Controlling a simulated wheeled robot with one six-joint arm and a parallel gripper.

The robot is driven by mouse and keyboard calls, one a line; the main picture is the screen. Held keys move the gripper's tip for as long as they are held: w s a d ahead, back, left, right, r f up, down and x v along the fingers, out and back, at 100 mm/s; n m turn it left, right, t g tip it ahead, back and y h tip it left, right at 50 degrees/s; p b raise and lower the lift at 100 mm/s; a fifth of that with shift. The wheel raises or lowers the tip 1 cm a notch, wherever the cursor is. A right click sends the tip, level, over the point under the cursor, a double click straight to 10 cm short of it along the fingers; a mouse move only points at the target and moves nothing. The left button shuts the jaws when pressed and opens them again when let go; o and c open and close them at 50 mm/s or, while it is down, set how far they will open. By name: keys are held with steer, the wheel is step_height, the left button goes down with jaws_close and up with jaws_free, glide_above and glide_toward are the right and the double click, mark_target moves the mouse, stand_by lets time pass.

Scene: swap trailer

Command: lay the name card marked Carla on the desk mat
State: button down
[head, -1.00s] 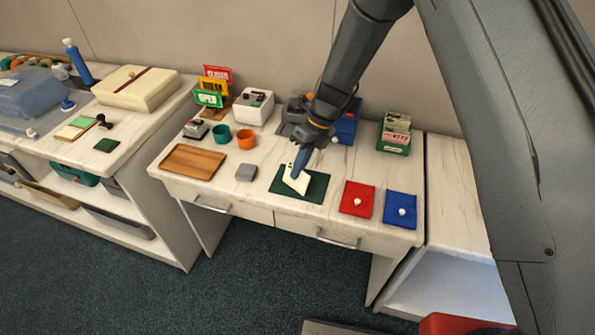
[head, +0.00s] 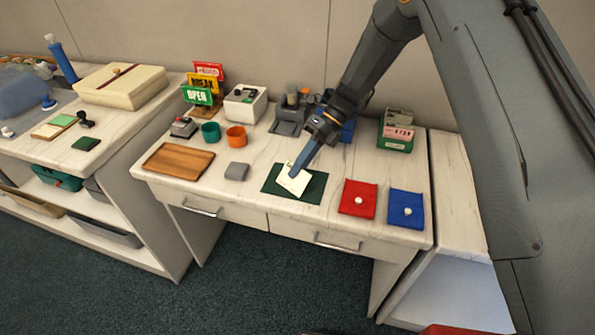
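The name card (head: 291,184) is a small pale card with faint marks that are too small to read. It lies over the middle of the dark green desk mat (head: 313,190), nearly flat; I cannot tell whether all of it touches the mat. My gripper (head: 295,172) reaches down from the upper right, with its blue-grey fingers closed at the card's upper part. The fingers hide some of the card.
A grey block (head: 237,171) and a wooden tray (head: 179,159) lie left of the mat. A red pouch (head: 357,200) and a blue pouch (head: 406,209) lie right. Teal (head: 211,132) and orange (head: 236,137) cups and a green card box (head: 396,143) stand behind.

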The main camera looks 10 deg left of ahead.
steer(key=shift+w+d+f+g+y+b, duration=0.2)
steer(key=shift+w+f+g+y+b, duration=0.3)
steer(key=shift+g+b, duration=0.75)
steer(key=shift+b, duration=0.45)
steer(key=shift+s, duration=0.1)
steer(key=c, duration=1.7)
jaws_free()
steer(key=shift+f, duration=0.1)
steer(key=shift+c, duration=0.2)
steer(key=shift+d, duration=0.1)
steer(key=shift+c, duration=0.3)
